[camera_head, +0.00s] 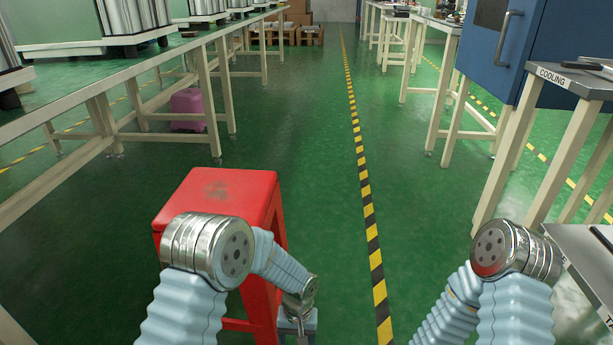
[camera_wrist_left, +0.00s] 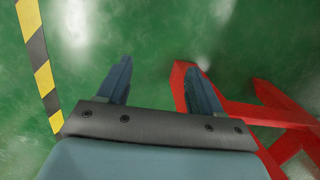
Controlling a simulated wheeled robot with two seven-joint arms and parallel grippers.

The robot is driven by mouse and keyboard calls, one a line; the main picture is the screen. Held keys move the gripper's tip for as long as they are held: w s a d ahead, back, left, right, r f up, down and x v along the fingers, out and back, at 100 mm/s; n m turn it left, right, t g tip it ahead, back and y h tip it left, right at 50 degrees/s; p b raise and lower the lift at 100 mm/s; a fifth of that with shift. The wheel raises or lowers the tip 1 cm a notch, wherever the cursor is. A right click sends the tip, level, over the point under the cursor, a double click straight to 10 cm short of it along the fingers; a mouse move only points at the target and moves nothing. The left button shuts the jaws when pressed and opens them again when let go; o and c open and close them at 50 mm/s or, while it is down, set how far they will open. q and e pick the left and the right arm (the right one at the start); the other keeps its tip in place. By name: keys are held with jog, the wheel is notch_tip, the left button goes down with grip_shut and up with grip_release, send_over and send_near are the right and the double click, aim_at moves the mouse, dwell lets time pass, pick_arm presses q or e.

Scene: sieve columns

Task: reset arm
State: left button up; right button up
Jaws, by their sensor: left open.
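My left arm comes in from the lower left in the head view and bends down in front of a red stool (camera_head: 222,190). My left gripper is at the bottom edge there, mostly cut off. In the left wrist view my left gripper (camera_wrist_left: 160,82) points at the floor with its two fingers well apart and nothing between them. Red legs of the stool (camera_wrist_left: 270,114) show beside and beyond the finger on the right; I cannot tell whether they touch. My right arm shows at the lower right of the head view, bent, with its gripper out of the picture.
A long table (camera_head: 75,98) with metal sieve columns (camera_head: 132,16) runs along the left. A blue cabinet (camera_head: 520,45) and a table labelled COOLING (camera_head: 560,76) stand on the right. A yellow-black floor line (camera_head: 365,190) runs down the clear green aisle.

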pick_arm(q)
jog(key=s+a+f+n+t+h, duration=0.1)
jog(key=s+a+f+h, duration=0.15)
jog(key=s+a, duration=0.35)
jog(key=s+a+f+n+t+h, duration=0.2)
jog(key=s+a+f, duration=0.15)
jog(key=s, duration=0.55)
notch_tip(320, 180, up, 15)
jog(key=p, duration=1.4)
jog(key=shift+w+d+m+p, duration=0.2)
jog(key=shift+m+p, duration=0.1)
jog(key=shift+p, duration=0.05)
